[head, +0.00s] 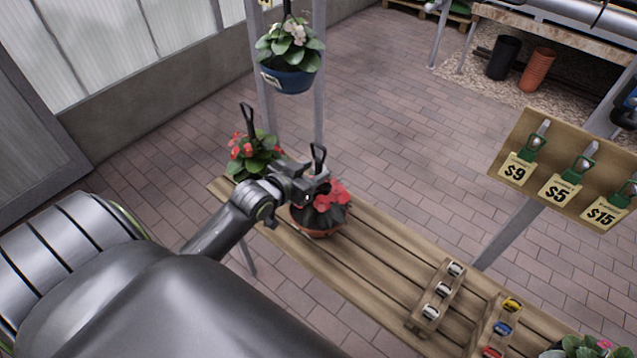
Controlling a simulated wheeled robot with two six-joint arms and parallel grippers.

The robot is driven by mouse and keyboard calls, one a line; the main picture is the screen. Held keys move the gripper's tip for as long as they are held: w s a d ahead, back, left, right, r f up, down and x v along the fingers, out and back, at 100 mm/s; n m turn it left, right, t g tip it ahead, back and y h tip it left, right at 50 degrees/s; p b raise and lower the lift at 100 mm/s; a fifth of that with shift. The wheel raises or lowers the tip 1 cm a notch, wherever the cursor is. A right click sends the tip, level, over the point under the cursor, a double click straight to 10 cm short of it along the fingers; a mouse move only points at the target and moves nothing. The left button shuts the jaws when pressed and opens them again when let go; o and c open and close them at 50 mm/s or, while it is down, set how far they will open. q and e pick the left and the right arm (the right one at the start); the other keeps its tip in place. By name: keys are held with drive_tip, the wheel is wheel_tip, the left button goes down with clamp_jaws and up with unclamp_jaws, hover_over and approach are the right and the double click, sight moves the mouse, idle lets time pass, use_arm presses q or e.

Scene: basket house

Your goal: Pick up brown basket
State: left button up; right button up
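A brown basket (318,231), a terracotta-coloured pot with red flowers and dark leaves, stands upright on the slatted wooden bench. Its black hooked hanger (318,156) rises above the flowers. My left gripper (322,186) reaches in from the left, just above the basket and at the lower part of the hanger. It hides part of the hanger and flowers. I cannot tell whether its fingers are apart or closed on the hanger. My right gripper is out of view.
Another red-flowered plant (254,155) stands behind, at the bench's far end. A blue basket (289,79) hangs above on a metal frame. Small racks (436,300) stand on the bench's near right part. A price board (560,170) is at right. The bench middle is clear.

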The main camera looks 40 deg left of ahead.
use_arm(q)
drive_tip(key=shift+p+x, duration=0.5)
drive_tip(key=shift+x, duration=1.9)
clamp_jaws()
drive_tip(key=shift+r, duration=0.2)
